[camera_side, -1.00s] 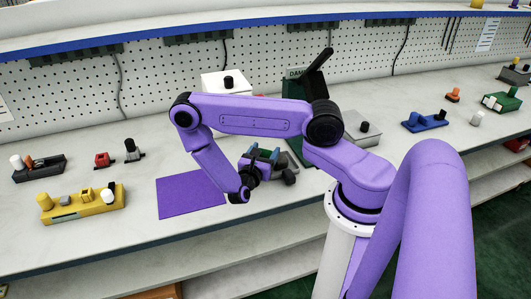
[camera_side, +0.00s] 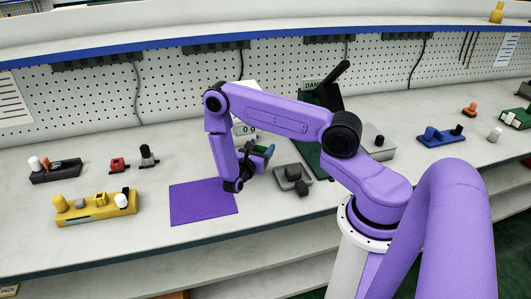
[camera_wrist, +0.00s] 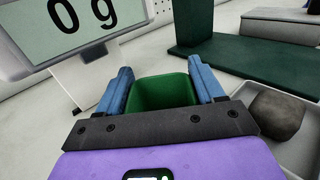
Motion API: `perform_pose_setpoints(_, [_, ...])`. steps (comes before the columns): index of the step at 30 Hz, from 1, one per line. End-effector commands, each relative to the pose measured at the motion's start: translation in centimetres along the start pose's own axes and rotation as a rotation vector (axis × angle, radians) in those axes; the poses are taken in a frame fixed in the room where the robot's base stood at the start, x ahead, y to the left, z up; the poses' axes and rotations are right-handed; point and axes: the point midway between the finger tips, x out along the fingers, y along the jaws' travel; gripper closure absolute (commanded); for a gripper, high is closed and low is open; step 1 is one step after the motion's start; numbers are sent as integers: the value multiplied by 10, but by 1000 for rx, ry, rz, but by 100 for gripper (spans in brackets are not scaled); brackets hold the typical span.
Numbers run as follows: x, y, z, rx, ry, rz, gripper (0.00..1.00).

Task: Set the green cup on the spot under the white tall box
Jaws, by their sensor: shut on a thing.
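The green cup (camera_wrist: 162,92) sits between the blue fingers of my gripper (camera_wrist: 161,78) in the wrist view. My gripper is shut on it. In the side view my gripper (camera_side: 259,155) is over the bench, right of the purple mat (camera_side: 203,203), and the cup shows only as a small patch of green. A white box with a display reading "0 9" stands behind my gripper, at the upper left of the wrist view (camera_wrist: 82,75). In the side view my arm hides much of this box (camera_side: 246,90). I cannot tell any spot under it.
Right of my gripper is a grey tray (camera_wrist: 297,145) with a dark lump (camera_wrist: 277,112). A dark green stand (camera_wrist: 240,62) is behind it. A yellow block (camera_side: 97,208) with several small pieces lies left. The mat is bare.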

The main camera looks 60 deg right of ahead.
Motion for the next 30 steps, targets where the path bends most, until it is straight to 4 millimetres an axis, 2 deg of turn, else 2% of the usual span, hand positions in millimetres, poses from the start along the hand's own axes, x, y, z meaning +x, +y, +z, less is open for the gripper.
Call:
perform_pose_setpoints(24, [45, 71, -1, 3, -1, -1, 62])
perform_pose_setpoints(30, [50, 81, -5, -1, -2, 0, 62])
